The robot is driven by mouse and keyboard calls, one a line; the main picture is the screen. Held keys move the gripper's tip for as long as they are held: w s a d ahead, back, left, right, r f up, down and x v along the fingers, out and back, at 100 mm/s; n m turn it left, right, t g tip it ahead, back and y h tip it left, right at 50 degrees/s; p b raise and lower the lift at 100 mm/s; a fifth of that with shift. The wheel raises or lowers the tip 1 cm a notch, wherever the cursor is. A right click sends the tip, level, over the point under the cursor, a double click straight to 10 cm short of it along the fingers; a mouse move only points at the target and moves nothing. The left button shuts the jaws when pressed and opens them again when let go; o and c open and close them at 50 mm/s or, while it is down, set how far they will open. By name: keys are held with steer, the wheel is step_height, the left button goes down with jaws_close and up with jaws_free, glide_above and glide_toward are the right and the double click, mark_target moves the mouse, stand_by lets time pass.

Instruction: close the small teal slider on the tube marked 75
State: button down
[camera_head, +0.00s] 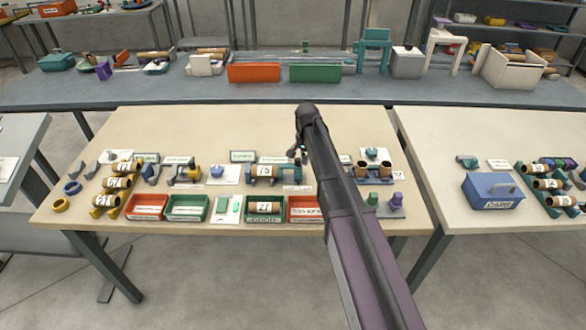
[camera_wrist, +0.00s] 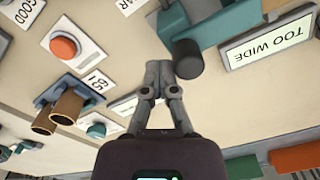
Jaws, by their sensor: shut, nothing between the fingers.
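The tube marked 75 (camera_head: 264,171) lies on its side in a holder near the middle of the beige table. A teal part (camera_head: 295,172) stands at its right end; I take this to be the slider's place. In the wrist view a teal block (camera_wrist: 225,22) with a dark round knob (camera_wrist: 186,58) shows at the top; the tube's number is not visible there. My gripper (camera_head: 298,151) is above the table near the tube's right end. Its fingertips (camera_wrist: 159,70) are shut and empty, beside the knob; I cannot tell whether they touch it.
Two brown tubes in a blue holder (camera_wrist: 63,108) and a red button (camera_wrist: 65,47) stand left in the wrist view. A "TOO WIDE" sign (camera_wrist: 268,40) is at the right. Red and green bins, including one marked 21 (camera_head: 264,209), line the table front. My arm hides part of the table.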

steer(key=shift+d, duration=0.55)
stand_by(0.4)
step_height(320, 180, up, 7)
steer(key=p, duration=0.7)
stand_by(0.4)
stand_by(0.5)
steer(key=s+d+n, duration=0.3)
steer(key=s+d, duration=0.1)
steer(key=s, duration=0.8)
steer(key=s+d+n, duration=0.3)
steer(key=s+d, duration=0.2)
steer(key=s, duration=0.8)
steer(key=shift+s+d, duration=0.15)
steer(key=shift+s, duration=0.1)
